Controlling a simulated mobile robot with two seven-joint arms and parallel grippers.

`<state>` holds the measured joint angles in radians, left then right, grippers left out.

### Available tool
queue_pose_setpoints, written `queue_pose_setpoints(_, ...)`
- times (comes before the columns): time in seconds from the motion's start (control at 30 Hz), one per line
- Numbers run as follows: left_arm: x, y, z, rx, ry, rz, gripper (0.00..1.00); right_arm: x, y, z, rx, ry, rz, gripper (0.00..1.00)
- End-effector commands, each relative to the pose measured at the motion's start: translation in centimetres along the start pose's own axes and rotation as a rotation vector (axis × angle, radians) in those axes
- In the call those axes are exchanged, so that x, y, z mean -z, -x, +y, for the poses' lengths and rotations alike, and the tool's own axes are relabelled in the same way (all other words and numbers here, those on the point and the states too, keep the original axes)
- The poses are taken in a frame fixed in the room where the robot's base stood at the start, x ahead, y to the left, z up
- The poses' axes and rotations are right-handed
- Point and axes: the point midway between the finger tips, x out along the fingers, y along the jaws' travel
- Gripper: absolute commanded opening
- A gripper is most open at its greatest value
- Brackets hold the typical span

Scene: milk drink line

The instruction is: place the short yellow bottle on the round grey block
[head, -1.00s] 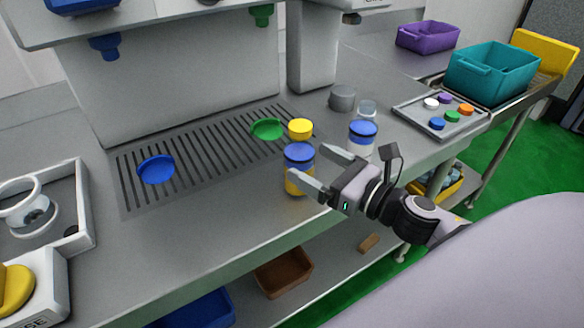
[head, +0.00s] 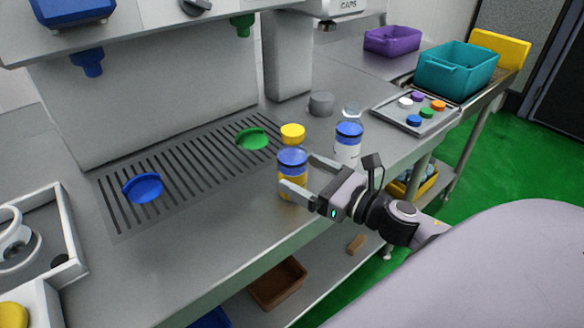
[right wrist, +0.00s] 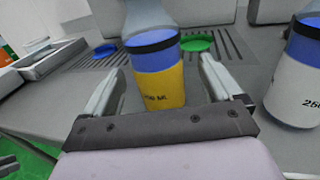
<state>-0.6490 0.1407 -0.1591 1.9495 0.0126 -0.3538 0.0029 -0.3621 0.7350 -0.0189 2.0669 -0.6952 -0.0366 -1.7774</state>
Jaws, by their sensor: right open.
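The short yellow bottle (head: 291,188) stands upright on the grey counter, with a yellow label, a blue band above it and a yellow cap-like top. The right wrist view also shows the bottle (right wrist: 162,85) between the fingers, its top cut off by the frame. My right gripper (head: 300,174) is open, one finger on each side of the bottle; it also shows in the right wrist view (right wrist: 160,78). I see gaps beside the bottle there. The round grey block (head: 321,105) stands behind and to the right, its top bare.
A white-labelled bottle (head: 347,149) stands close to the right, in front of the grey block. A slotted grate (head: 190,175) with a blue disc (head: 143,188) and a green disc (head: 252,139) lies to the left. A tray (head: 392,110) of coloured caps is at right.

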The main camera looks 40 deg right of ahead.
Motion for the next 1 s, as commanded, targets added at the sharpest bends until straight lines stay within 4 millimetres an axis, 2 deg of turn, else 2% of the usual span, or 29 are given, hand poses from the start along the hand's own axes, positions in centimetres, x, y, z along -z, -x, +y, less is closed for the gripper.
queue_pose_setpoints(0.17,0.4,0.3,0.0,0.0,0.0,0.0,0.43,-0.2,-1.1,0.1,-0.001,-0.001,-0.001,0.92)
queue_pose_setpoints(0.5,1.1,0.8,0.0,0.0,0.0,0.0,0.43,-0.4,-4.6,0.2,0.0,-0.001,-0.001,0.92)
queue_pose_setpoints(0.9,1.1,0.8,0.0,0.0,0.0,0.0,0.43,-0.2,-5.3,0.3,-0.001,-0.001,0.001,0.92)
queue_pose_setpoints(0.97,1.1,0.8,0.0,0.0,0.0,0.0,0.43,-0.2,-5.3,0.3,-0.001,-0.001,0.001,0.76)
queue_pose_setpoints(1.0,1.1,0.8,0.0,0.0,0.0,0.0,0.43,-0.2,-5.3,0.3,-0.001,0.0,0.001,0.63)
